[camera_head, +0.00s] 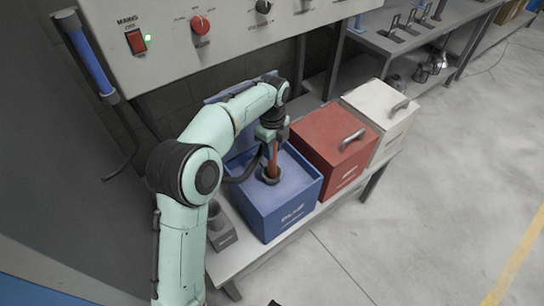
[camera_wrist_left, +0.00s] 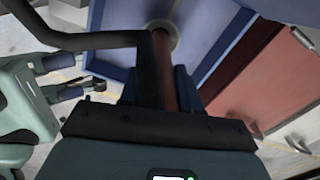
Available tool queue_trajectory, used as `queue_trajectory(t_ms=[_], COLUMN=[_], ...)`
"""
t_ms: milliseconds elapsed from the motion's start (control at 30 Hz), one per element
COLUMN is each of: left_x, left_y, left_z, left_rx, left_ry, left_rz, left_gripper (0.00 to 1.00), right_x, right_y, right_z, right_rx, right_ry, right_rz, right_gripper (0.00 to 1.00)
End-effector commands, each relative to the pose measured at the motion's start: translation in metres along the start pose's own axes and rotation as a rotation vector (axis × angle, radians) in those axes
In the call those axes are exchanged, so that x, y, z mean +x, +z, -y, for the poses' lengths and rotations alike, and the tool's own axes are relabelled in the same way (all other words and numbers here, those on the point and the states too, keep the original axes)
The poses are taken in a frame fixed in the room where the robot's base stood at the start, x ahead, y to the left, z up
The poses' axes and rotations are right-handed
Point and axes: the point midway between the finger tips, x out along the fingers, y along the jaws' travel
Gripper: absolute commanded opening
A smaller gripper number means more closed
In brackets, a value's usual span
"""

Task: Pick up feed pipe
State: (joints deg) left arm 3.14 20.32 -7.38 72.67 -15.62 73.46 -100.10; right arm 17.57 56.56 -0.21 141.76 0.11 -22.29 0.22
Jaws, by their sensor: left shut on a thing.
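The feed pipe (camera_head: 273,158) is a reddish-brown, upright tube above the round opening in the top of a blue box (camera_head: 293,215). My left gripper (camera_head: 271,140) is shut on its upper part. In the left wrist view the pipe (camera_wrist_left: 166,72) runs away from the jaws toward a grey ring (camera_wrist_left: 160,28) on the blue box. Its far end is at or in that ring; I cannot tell how deep. A mint and dark arm part, which looks like my right gripper (camera_wrist_left: 75,88), shows at the left of the wrist view; its jaws are unclear.
A red box (camera_head: 325,150) and a white box (camera_head: 375,112), both with handles, stand right of the blue box on a bench. A control panel (camera_head: 220,30) overhangs behind. A blue tube (camera_head: 90,60) hangs at the left. The floor at right is clear.

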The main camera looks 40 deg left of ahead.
Motion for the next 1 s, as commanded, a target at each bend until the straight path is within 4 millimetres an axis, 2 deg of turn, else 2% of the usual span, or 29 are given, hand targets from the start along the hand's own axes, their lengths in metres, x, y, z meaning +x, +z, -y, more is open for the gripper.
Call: queue_trajectory(t_ms=[33, 200, 400, 533, 1000], left_x=[-0.015, -0.053, -0.088, -0.102, -0.129], left_y=[0.0, 0.001, 0.0, 0.0, 0.0], left_z=[0.001, 0.001, 0.001, 0.001, 0.0], left_rx=[0.0, -0.001, -0.001, 0.0, -0.001], left_ry=[-0.006, -0.006, -0.005, -0.003, -0.002], left_rz=[0.001, 0.001, 0.0, 0.0, 0.0], left_gripper=[0.0, 0.0, 0.0, 0.0, 0.0], right_x=[-0.003, -0.011, -0.02, -0.024, -0.045], right_y=[0.001, 0.002, 0.001, 0.001, -0.002], right_z=[0.001, 0.003, 0.007, 0.008, 0.017], right_rx=[0.0, 0.0, -0.001, -0.002, -0.005], right_ry=[0.0, 0.001, -0.001, -0.001, -0.004], right_rz=[0.002, 0.003, 0.0, -0.002, -0.01], right_gripper=[0.43, 0.43, 0.43, 0.43, 0.43])
